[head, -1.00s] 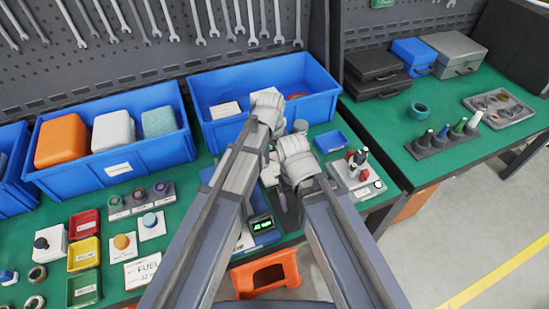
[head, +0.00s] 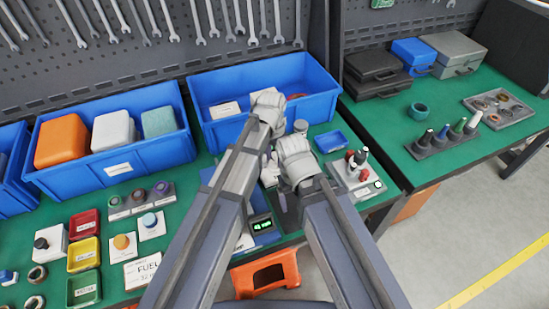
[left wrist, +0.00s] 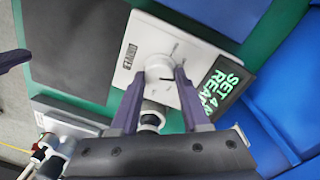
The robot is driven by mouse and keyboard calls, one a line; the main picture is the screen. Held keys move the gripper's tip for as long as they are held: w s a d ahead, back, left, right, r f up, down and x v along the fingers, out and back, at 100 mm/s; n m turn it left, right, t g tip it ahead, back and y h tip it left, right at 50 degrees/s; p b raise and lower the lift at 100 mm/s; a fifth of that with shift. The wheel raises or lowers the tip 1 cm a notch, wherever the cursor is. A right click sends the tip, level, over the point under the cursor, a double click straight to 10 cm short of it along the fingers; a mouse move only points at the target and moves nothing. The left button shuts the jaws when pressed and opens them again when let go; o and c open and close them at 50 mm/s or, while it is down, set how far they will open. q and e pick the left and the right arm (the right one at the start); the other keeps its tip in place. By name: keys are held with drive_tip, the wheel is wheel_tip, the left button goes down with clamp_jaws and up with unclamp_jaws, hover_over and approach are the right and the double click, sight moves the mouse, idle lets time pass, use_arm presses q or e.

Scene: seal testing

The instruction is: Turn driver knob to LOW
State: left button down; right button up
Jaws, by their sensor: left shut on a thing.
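The driver knob (left wrist: 158,68) is a white round knob on a light plate with dark tick marks and a small label in the left wrist view. My left gripper (left wrist: 160,80) has its two dark fingers shut on the knob, one on each side. In the head view the knob and the left fingertips are mostly hidden by my arms. A display (left wrist: 224,88) beside the plate shows green text, partly cut off; it also shows in the head view (head: 261,224). My right gripper (head: 293,160) is beside the left one; its fingers are hidden.
A blue bin (head: 215,135) stands behind my arms. A stand with red and black parts (head: 352,175) and a small blue tray (head: 330,141) are to the right. An orange stool (head: 267,274) is below the table's front edge.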

sight(274, 160)
use_arm(q)
drive_tip(key=shift+m, duration=1.6)
drive_tip(key=shift+c, duration=1.9)
unclamp_jaws()
wheel_tip(274, 160, up, 8)
drive_tip(key=p, duration=0.8)
drive_tip(key=shift+w, duration=0.15)
drive_tip(key=shift+a, duration=0.1)
use_arm(e)
wheel_tip(274, 160, up, 8)
use_arm(q)
drive_tip(key=shift+f, duration=0.1)
use_arm(e)
drive_tip(key=shift+f, duration=0.1)
